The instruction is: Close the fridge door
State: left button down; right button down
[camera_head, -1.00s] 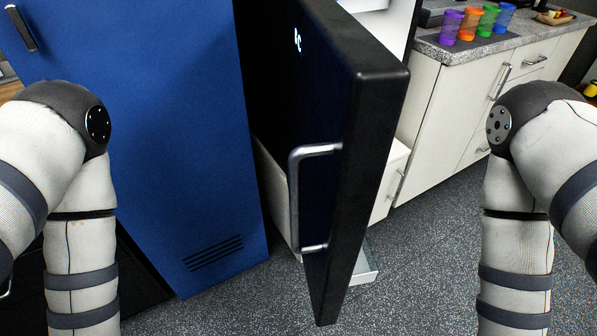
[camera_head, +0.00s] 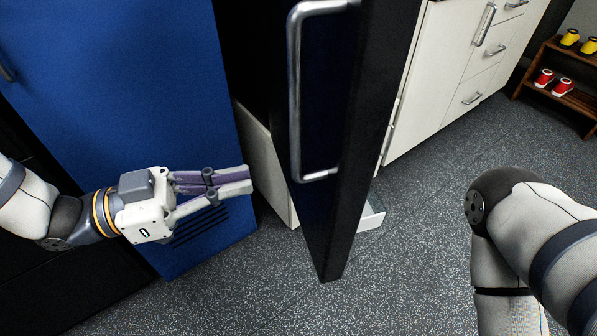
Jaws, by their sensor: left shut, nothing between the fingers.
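The fridge door (camera_head: 350,130) is black and stands open, swung out toward me, its edge facing me in the middle of the view. A silver bar handle (camera_head: 295,100) runs down its left face. My left gripper (camera_head: 250,180) is shut and empty. It appears left of the door's lower part, in front of the blue cabinet, apart from the handle. My right arm shows at the lower right, but its gripper is out of view. The fridge interior is mostly hidden behind the door.
A blue cabinet (camera_head: 130,80) with a vent stands at the left. White drawers (camera_head: 450,70) line the right, and a wooden rack (camera_head: 565,90) with red and yellow shoes stands at the far right.

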aim_at(319, 167)
pick_arm(q)
jog(key=x, duration=0.9)
jog(key=shift+d, duration=0.15)
